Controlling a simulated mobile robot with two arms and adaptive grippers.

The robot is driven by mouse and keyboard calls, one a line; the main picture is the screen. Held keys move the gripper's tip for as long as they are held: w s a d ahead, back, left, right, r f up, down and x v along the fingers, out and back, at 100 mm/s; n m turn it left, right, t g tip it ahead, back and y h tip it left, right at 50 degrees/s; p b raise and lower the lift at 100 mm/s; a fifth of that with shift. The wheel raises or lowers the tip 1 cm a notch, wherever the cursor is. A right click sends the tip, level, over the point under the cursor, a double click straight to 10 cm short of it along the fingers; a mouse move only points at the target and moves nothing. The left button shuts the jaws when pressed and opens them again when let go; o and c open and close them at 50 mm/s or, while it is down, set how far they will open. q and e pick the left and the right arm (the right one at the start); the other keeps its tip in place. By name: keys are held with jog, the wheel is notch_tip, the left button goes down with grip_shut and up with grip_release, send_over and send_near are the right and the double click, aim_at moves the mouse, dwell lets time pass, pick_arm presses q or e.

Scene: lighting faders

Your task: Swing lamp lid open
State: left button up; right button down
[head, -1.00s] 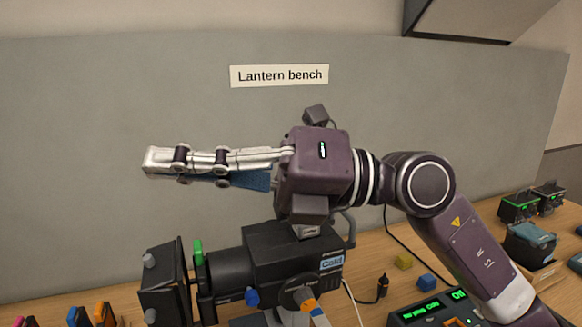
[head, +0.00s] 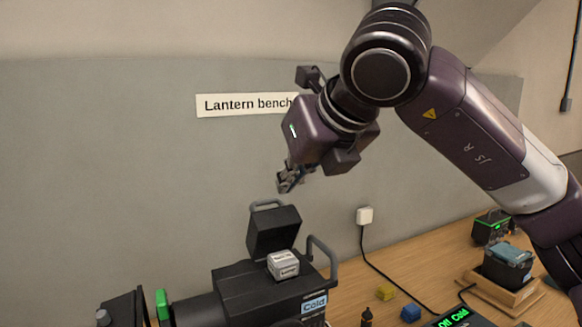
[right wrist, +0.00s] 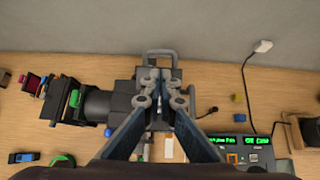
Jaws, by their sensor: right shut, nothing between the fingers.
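The black lantern (head: 235,290) stands on the bench with a "Cold" label on its side. Its lamp lid (head: 273,232) stands raised at the back of the housing, with a grey handle at its upper edge. A pale labelled lamp block (head: 284,265) shows in front of the lid, at the housing top. My right gripper (head: 288,183) is shut and empty above the lid, apart from it. In the right wrist view its fingers (right wrist: 152,78) cover much of the lantern housing. My left gripper is not in view.
A yellow block (head: 386,293) and a blue block (head: 410,313) lie right of the lantern. A console (head: 455,318) with a green display stands at the lower right. A battery-like box sits in a wooden tray (head: 505,292). A white wall plug (head: 365,215) trails a black cable.

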aim_at(265, 203)
jog(key=p+x, duration=0.1)
jog(key=x, duration=0.2)
jog(key=p+x, duration=0.2)
jog(key=x, duration=0.2)
jog(key=shift+w+a+r, duration=0.1)
jog(key=shift+w+a, duration=0.15)
jog(key=shift+w, duration=0.2)
jog(key=shift+p+x, duration=0.3)
jog(key=shift+x, duration=0.45)
jog(key=shift+r, duration=0.1)
